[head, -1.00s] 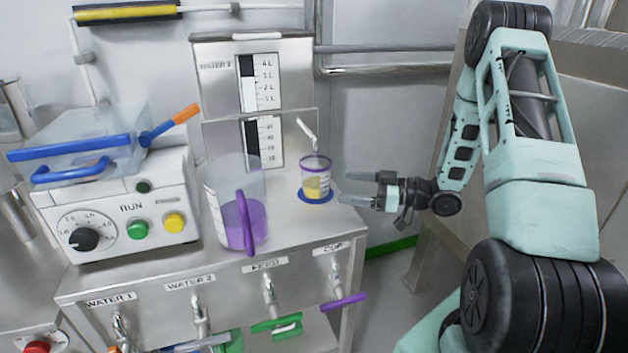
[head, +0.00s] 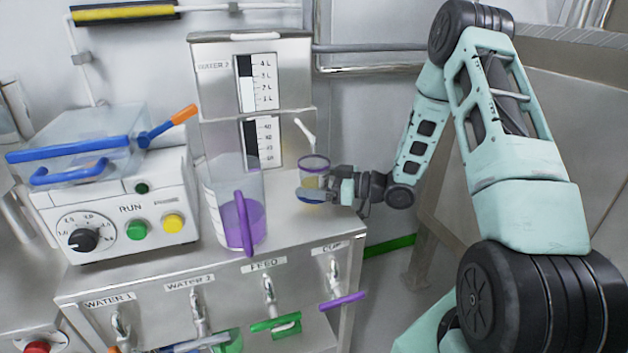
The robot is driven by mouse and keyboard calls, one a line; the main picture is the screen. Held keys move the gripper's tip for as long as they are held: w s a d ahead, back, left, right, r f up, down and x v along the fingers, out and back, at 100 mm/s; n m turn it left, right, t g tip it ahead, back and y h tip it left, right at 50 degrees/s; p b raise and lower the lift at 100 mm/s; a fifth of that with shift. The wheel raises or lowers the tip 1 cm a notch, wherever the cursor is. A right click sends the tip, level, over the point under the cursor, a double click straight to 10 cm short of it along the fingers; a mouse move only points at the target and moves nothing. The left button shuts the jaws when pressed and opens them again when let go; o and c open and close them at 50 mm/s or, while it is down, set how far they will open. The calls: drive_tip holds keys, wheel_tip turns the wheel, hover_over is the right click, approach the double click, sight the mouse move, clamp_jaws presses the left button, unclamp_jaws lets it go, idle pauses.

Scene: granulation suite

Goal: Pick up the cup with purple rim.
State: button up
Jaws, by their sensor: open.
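The small clear cup with a purple rim (head: 313,164) stands upright on the steel counter, below a small spout at the back right. Yellow content shows in its lower part. My gripper (head: 318,190) is at the cup from the right, with its fingers level with the cup's body. The near finger crosses in front of the cup and hides part of it. The far finger is mostly hidden behind the cup. The jaws are open around the cup; whether a finger touches it cannot be told.
A larger clear jug with a purple handle (head: 245,222) and purple liquid stands left of the cup. A white control box (head: 120,210) with a knob and buttons sits further left. Labelled taps (head: 268,288) line the counter front. A steel gauge panel (head: 255,90) stands behind.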

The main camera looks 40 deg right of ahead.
drive_tip(key=c, duration=1.8)
drive_tip(key=shift+o, duration=0.2)
drive_tip(key=shift+r, duration=0.55)
drive_tip(key=shift+s+d+r, duration=0.1)
drive_tip(key=shift+d+r, duration=0.05)
drive_tip(key=shift+r, duration=0.1)
drive_tip(key=v, duration=1.7)
drive_tip(key=shift+s+d+f, duration=0.2)
drive_tip(key=shift+s+f, duration=0.1)
drive_tip(key=shift+f, duration=0.15)
